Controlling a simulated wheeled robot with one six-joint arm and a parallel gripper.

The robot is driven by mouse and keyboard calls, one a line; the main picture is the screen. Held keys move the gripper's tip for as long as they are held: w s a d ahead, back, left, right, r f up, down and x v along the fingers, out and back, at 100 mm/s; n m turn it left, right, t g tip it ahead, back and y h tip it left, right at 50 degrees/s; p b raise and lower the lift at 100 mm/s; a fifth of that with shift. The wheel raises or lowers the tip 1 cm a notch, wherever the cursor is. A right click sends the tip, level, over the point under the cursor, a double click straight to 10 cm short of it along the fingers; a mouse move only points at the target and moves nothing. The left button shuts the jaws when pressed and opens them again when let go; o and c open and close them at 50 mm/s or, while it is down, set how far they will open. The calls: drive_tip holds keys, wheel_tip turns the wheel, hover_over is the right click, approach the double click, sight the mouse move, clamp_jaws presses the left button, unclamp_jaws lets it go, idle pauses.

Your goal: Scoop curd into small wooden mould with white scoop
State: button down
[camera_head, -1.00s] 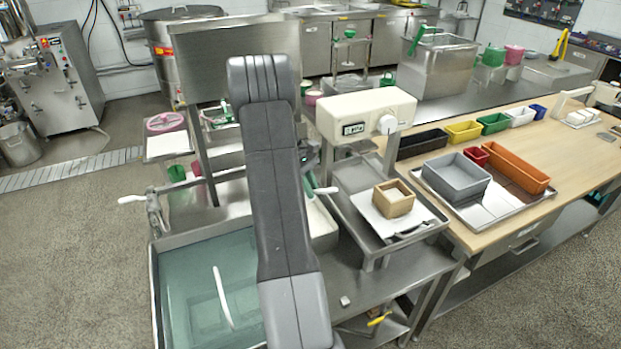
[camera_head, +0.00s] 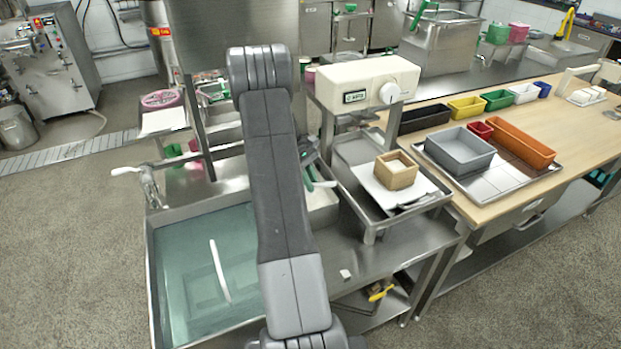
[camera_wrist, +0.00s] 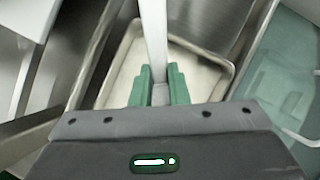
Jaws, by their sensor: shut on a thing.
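The small wooden mould (camera_head: 397,172) stands upright on a white board in the metal tray of the scale; its top opening looks pale inside. My gripper (camera_wrist: 159,88) has green fingers shut on a pale, narrow handle, which I take as the white scoop's (camera_wrist: 154,35). The handle runs up out of the wrist view, and the scoop's bowl is not visible. Below the gripper is a shallow metal pan (camera_wrist: 205,80) with a pale bottom; I cannot tell whether curd lies in it. In the head view my arm hides most of the gripper and pan.
The scale (camera_head: 365,85) stands behind the mould. A water-filled sink (camera_head: 185,300) with a white rod is at left. Grey (camera_head: 460,150), red and orange bins sit on a tray on the wooden table at right. A small white block (camera_head: 345,274) lies on the steel bench.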

sight(319, 184)
drive_tip(key=shift+f+b, duration=1.7)
drive_tip(key=shift+f, duration=1.75)
drive_tip(key=shift+r, duration=0.1)
drive_tip(key=shift+r+p, duration=4.05)
drive_tip(key=shift+r, duration=2.15)
